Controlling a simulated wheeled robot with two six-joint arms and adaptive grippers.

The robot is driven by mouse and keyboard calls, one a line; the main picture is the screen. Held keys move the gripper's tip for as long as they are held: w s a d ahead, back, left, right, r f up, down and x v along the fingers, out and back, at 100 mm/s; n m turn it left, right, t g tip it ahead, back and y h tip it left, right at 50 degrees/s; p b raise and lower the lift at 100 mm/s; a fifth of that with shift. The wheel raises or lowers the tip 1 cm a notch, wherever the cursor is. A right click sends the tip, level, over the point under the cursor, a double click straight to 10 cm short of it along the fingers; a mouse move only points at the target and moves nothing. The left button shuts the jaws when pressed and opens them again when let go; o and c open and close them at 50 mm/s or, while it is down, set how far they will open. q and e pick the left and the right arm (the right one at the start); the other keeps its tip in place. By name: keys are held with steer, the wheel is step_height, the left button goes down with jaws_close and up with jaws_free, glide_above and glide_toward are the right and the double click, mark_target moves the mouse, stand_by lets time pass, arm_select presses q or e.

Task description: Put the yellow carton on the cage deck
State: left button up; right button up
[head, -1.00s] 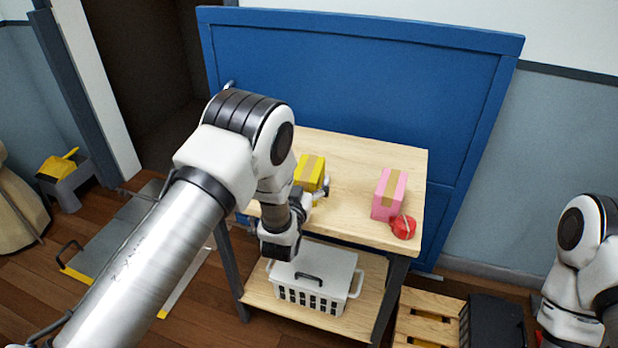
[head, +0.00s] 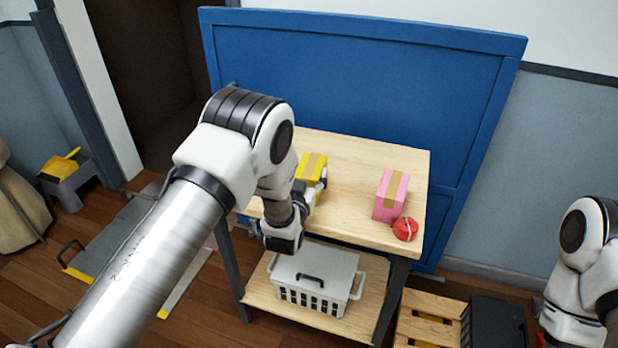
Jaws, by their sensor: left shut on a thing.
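The yellow carton (head: 311,165) with a tan tape strip stands on the wooden table top (head: 350,160), left of a pink carton. My left gripper (head: 318,187) is shut on the yellow carton at its near right side; my arm hides part of the gripper and of the carton's lower left. A grey flat deck (head: 112,232) with a handle and yellow corners lies low at the left and may be the cage deck; my left arm hides part of it. My right arm shows at the right edge, but its gripper is out of view.
The pink carton (head: 391,194) and a red ball-like thing (head: 405,229) stand at the table's right. A lidded white basket (head: 315,279) sits on the lower shelf. A blue panel (head: 360,90) rises behind the table.

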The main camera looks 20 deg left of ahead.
arm_select(q)
step_height(320, 180, up, 3)
steer(key=shift+f, duration=0.2)
steer(key=s+d+r+p, duration=0.1)
steer(key=s+d+p, duration=0.1)
steer(key=s+p, duration=0.45)
steer(key=s+d+r+p, duration=0.15)
steer(key=s+p, duration=0.25)
steer(key=s, duration=0.5)
steer(key=r, duration=0.1)
steer(key=a, duration=0.1)
steer(key=a+r+h, duration=0.1)
steer(key=shift+s+a+r+m, duration=0.25)
steer(key=shift+r+m, duration=0.05)
steer(key=shift+d, duration=0.1)
